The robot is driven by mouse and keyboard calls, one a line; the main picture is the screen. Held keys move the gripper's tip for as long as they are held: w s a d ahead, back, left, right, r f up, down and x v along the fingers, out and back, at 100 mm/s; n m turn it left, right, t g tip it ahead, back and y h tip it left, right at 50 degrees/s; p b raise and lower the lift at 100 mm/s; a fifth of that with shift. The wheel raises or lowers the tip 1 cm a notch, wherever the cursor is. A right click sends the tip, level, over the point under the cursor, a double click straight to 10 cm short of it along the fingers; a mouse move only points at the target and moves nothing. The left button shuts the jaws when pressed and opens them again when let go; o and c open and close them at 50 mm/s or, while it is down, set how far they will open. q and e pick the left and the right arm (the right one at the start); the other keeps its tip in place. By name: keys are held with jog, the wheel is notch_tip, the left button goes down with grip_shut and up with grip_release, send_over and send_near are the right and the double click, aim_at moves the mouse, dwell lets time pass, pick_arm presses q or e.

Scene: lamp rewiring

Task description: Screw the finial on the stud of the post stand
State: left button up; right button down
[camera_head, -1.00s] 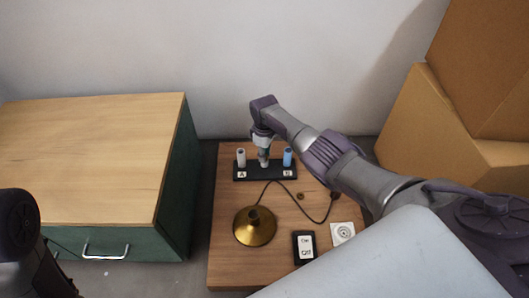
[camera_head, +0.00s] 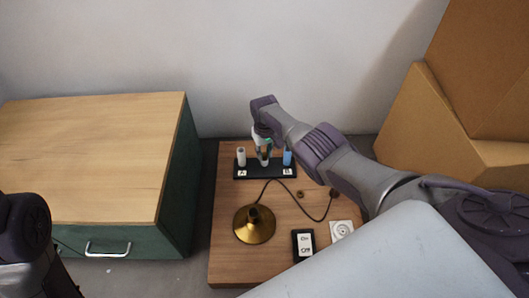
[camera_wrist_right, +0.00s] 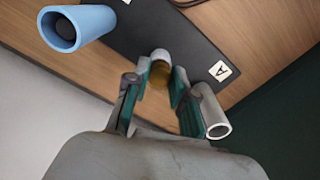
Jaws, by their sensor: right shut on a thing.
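The black post stand (camera_head: 250,175), with labels A and B, sits near the back of the low wooden table. A pale post (camera_head: 241,157) is at its left, a blue post (camera_head: 288,156) at its right and a middle post (camera_head: 265,161) between them. My right gripper (camera_head: 264,148) is over the middle post. In the right wrist view, its fingers (camera_wrist_right: 158,88) are shut on a brass-coloured piece, seemingly the finial (camera_wrist_right: 159,76), at the near end of the light grey middle post (camera_wrist_right: 161,55). Whether threads engage is hidden. My left gripper is out of view.
A brass lamp base (camera_head: 254,225) with a dark cord stands in front. A small brass piece (camera_head: 300,194), a black-framed display (camera_head: 304,245) and a white socket plate (camera_head: 342,230) lie to the right. A green cabinet (camera_head: 130,235) is left; a cardboard box (camera_head: 430,120) is right.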

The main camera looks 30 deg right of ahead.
jog(key=m, duration=0.7)
jog(key=shift+m, duration=0.4)
jog(key=c, duration=0.9)
grip_release()
